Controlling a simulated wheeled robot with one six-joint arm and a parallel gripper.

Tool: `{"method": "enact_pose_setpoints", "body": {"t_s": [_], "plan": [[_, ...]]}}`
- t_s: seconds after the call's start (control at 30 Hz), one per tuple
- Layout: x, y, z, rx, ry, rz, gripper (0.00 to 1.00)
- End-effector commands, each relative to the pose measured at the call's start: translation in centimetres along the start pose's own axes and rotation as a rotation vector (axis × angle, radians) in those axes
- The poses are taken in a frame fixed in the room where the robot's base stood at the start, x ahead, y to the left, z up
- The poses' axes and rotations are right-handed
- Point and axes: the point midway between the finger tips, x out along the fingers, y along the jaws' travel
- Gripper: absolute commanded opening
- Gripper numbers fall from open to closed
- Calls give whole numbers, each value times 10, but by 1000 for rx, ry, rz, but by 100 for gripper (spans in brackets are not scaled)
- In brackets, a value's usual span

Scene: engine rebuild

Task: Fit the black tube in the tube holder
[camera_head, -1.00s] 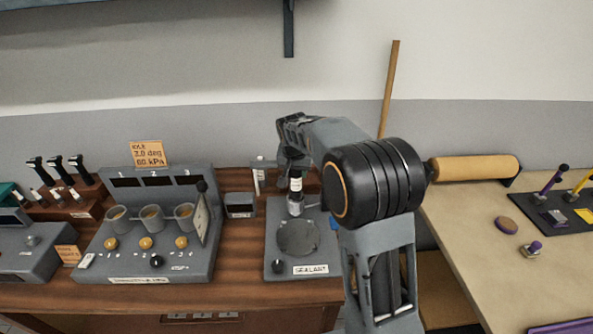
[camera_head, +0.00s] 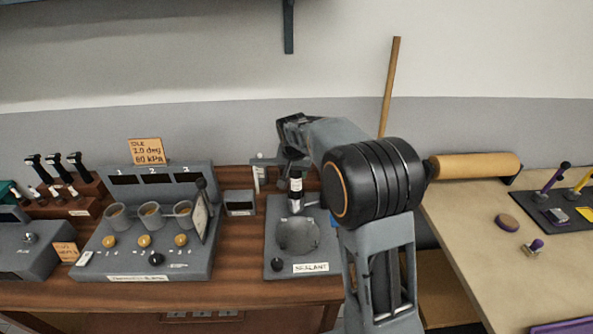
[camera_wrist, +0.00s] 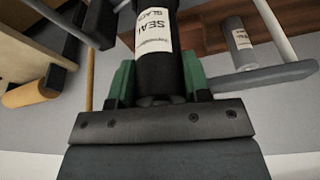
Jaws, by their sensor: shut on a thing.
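The black tube with a white label (camera_head: 296,186) is upright below my gripper (camera_head: 293,162), over the back part of the grey sealant stand (camera_head: 276,246). In the wrist view my gripper (camera_wrist: 158,88) is shut on the black tube (camera_wrist: 160,70), with green finger pads on both sides and the label facing the camera. A silver cylindrical part (camera_head: 296,205) shows directly under the black tube at the stand. I cannot tell whether it is the tube holder or whether the tube is seated in it. The tube's far end is cut off in the wrist view.
A pale labelled tube (camera_head: 260,176) hangs on an arm left of the black tube; it also shows in the wrist view (camera_wrist: 239,42). A beige table (camera_head: 465,230) is right.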

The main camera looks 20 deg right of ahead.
Motion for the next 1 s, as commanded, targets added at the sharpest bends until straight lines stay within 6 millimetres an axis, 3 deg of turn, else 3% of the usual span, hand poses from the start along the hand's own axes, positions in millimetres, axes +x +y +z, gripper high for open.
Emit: {"method": "enact_pose_setpoints", "body": {"t_s": [0.53, 1.0], "plan": [[1, 0, 0, 0, 1, -1, 13], [14, 0, 4, 0, 1, 0, 13]]}}
